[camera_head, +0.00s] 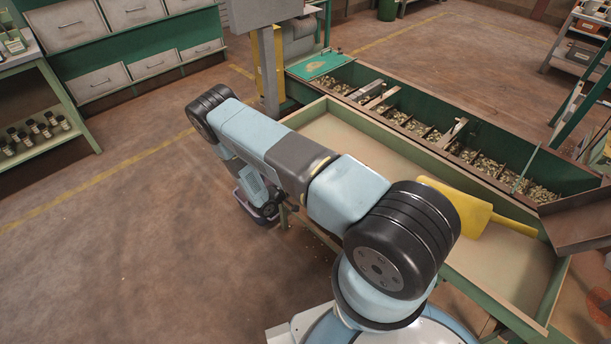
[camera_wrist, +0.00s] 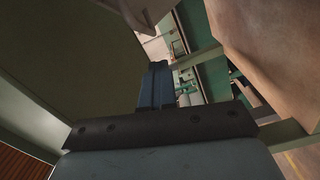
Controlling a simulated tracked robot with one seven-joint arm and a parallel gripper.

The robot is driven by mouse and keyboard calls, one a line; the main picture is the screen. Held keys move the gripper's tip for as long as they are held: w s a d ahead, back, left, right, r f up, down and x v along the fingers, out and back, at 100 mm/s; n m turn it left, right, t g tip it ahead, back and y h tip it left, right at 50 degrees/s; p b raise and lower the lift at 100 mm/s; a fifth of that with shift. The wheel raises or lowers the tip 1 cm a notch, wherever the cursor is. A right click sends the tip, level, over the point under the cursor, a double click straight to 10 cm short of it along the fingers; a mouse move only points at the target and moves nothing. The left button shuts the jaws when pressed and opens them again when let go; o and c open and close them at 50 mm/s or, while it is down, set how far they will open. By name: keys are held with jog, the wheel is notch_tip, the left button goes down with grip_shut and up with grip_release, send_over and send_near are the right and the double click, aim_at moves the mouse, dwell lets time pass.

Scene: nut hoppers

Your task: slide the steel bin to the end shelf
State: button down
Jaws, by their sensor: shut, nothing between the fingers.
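I cannot pick out the steel bin with certainty. A dull metal tray-like piece (camera_head: 582,222) sits at the right end of the long green nut hopper in the head view. The end shelf cannot be told for sure either. My gripper shows in the wrist view (camera_wrist: 157,85) as blue fingers close together, shut and empty. In the head view my arm reaches left across the near workbench, and its end hangs low beside the bench's left corner, with the fingertips hidden. A small pale angular object (camera_wrist: 150,14) lies beyond the fingertips; what it is stays unclear.
The green-framed bench (camera_head: 335,125) has a yellow scoop (camera_head: 455,205) on its tray. The divided hopper (camera_head: 440,125) behind holds nuts. A jar shelf (camera_head: 40,130) and drawers (camera_head: 120,80) stand at left. A dark panel (camera_wrist: 70,60) crowds my gripper. Floor at left is clear.

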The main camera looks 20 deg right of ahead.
jog(key=c, duration=1.8)
grip_release()
jog(key=shift+a, duration=0.1)
jog(key=shift+c, duration=0.2)
jog(key=o, duration=0.5)
jog(key=shift+c, duration=0.2)
jog(key=shift+a, duration=0.1)
jog(key=v, duration=1.3)
jog(key=shift+s+a, duration=0.15)
jog(key=shift+a, duration=0.15)
jog(key=shift+o, duration=1.2)
jog(key=shift+s+d, duration=0.25)
jog(key=shift+d, duration=0.1)
jog(key=shift+n+g+y, duration=0.3)
jog(key=shift+y, duration=0.1)
jog(key=shift+s+d+r, duration=0.2)
jog(key=shift+s+d, duration=0.25)
jog(key=shift+d, duration=0.35)
jog(key=shift+s+d+r, duration=0.2)
jog(key=shift+s+d, duration=0.25)
jog(key=shift+d, duration=0.3)
jog(key=shift+s+d+r, duration=0.2)
jog(key=shift+s+d, duration=0.25)
jog(key=shift+d, duration=0.35)
